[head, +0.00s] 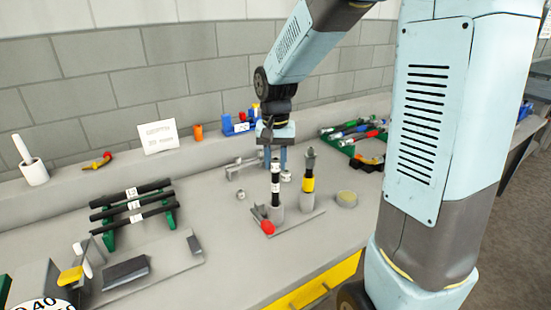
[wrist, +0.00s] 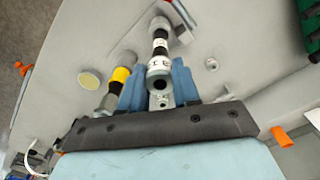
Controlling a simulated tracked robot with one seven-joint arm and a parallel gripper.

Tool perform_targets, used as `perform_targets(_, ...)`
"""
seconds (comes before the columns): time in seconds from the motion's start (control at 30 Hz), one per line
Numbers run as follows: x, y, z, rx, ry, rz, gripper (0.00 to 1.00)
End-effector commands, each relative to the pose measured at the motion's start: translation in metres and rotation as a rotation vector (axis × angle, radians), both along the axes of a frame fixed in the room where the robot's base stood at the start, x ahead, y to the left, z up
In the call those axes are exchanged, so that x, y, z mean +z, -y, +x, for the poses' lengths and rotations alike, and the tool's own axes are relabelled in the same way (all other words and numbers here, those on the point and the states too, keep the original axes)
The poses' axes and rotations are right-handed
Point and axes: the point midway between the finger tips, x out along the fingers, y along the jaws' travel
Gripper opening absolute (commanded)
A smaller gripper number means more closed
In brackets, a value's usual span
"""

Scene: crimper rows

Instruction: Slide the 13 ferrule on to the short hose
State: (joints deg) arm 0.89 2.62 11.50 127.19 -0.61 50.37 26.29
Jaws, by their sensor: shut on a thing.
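The short hose (head: 275,174) is black with a white band and stands upright in a grey holder on the bench. In the wrist view the hose (wrist: 160,49) runs away from the camera. My gripper (head: 275,158) is directly above the hose, its blue fingers pointing down. In the wrist view my gripper (wrist: 157,78) is shut on the 13 ferrule (wrist: 160,68), a pale ring with dark marks and a dark hole. The ferrule is in line with the hose at its top end. I cannot tell how far around the hose it sits.
A second upright hose with a yellow band (head: 308,184) stands close at the right. A red knob (head: 267,227) is in front. A rack of black hoses (head: 133,204) is at the left. A round tin (head: 346,199) and a green tray (head: 357,138) are at the right.

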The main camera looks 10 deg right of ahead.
Motion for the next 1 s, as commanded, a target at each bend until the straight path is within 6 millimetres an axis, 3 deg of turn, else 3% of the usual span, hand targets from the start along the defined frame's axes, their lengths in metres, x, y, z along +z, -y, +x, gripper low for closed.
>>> perform_targets(0.27, -0.006, 0.0, 0.0, 0.0, -0.001, 0.0, 0.01)
perform_targets(0.3, -0.006, 0.0, 0.0, 0.0, -0.001, 0.0, 0.32)
perform_targets(0.6, -0.006, 0.0, 0.0, 0.0, 0.0, 0.0, 0.61)
perform_targets(1.0, 0.004, 0.0, 0.001, 0.0, 0.002, -0.001, 0.61)
